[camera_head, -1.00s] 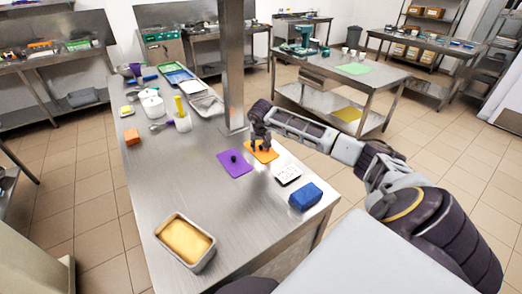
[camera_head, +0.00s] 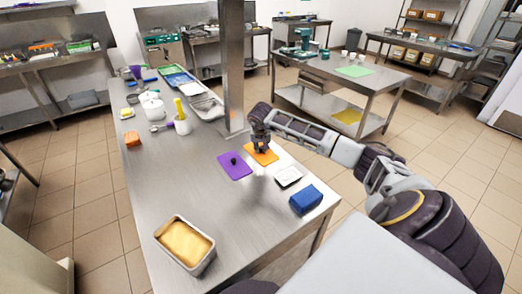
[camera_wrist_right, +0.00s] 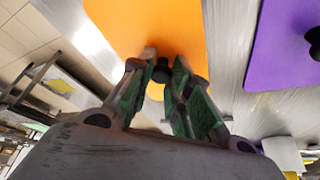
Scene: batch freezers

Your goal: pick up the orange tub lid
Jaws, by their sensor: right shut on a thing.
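The orange tub lid (camera_head: 266,156) is a flat rectangle with a dark knob, at the right side of the steel table near the post. My right gripper (camera_head: 260,146) is over it, shut on the lid's knob. In the right wrist view the orange lid (camera_wrist_right: 150,30) fills the upper middle, and the fingertips of my right gripper (camera_wrist_right: 162,70) are on either side of the black knob. I cannot tell whether the lid touches the table. My left gripper is not in view.
A purple lid (camera_head: 235,168) with a black knob lies just left of the orange one. A white card-like item (camera_head: 288,176) and a blue block (camera_head: 305,199) lie nearer. A steel tub of yellow contents (camera_head: 186,245) stands at the front. The steel post (camera_head: 233,70) rises close behind.

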